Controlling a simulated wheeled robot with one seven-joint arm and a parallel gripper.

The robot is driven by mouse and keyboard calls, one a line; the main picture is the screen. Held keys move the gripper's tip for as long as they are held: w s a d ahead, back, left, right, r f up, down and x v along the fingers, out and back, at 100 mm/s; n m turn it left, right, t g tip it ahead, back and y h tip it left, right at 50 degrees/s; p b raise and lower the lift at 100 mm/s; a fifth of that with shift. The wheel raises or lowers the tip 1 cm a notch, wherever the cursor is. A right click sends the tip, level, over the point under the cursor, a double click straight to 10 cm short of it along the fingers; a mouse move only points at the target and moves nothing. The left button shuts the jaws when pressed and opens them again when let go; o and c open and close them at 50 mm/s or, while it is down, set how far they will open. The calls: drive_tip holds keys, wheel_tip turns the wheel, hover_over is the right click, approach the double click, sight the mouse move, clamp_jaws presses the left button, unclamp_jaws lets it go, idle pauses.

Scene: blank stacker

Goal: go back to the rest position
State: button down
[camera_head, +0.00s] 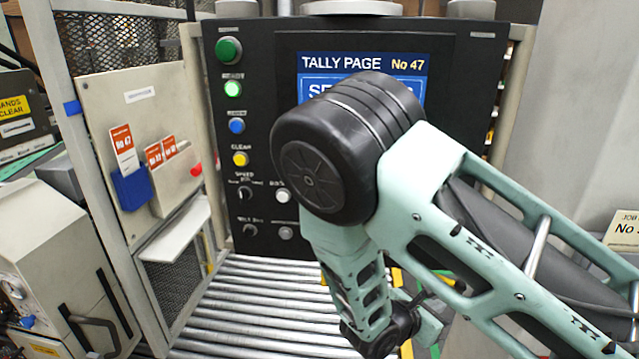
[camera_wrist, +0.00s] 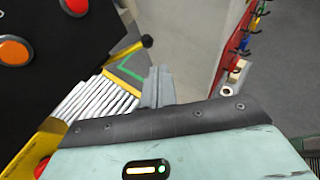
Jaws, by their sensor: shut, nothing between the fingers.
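My gripper (camera_wrist: 158,86) shows in the wrist view as grey fingers beyond the teal wrist housing. The fingers are together and I see nothing held between them. They are over the gap between the metal rollers (camera_wrist: 92,100) and a pale grey wall (camera_wrist: 190,50), apart from both as far as I can tell. In the head view my bent arm covers the middle and right, in front of the black control panel (camera_head: 262,100). The fingers cannot be made out there.
The panel has a screen (camera_head: 330,62) and several buttons, partly behind my arm. The roller bed (camera_head: 250,300) below looks empty. A board with a blue card holder (camera_head: 131,188) stands left.

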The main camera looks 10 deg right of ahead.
drive_tip(key=s+a+r+m+g+y+b, duration=0.2)
drive_tip(key=s+a+r+m+y+b, duration=0.2)
drive_tip(key=s, duration=0.6)
drive_tip(key=s+a+r+m+g+y+b, duration=0.3)
drive_tip(key=s+a+m+y, duration=0.5)
drive_tip(key=a, duration=0.5)
wheel_tip(320, 180, up, 2)
drive_tip(key=s+m+b, duration=0.1)
drive_tip(key=s+m, duration=0.1)
drive_tip(key=m, duration=0.1)
drive_tip(key=shift+s+r+g+y, duration=0.15)
drive_tip(key=shift+s+g+y, duration=0.15)
drive_tip(key=shift+y, duration=0.1)
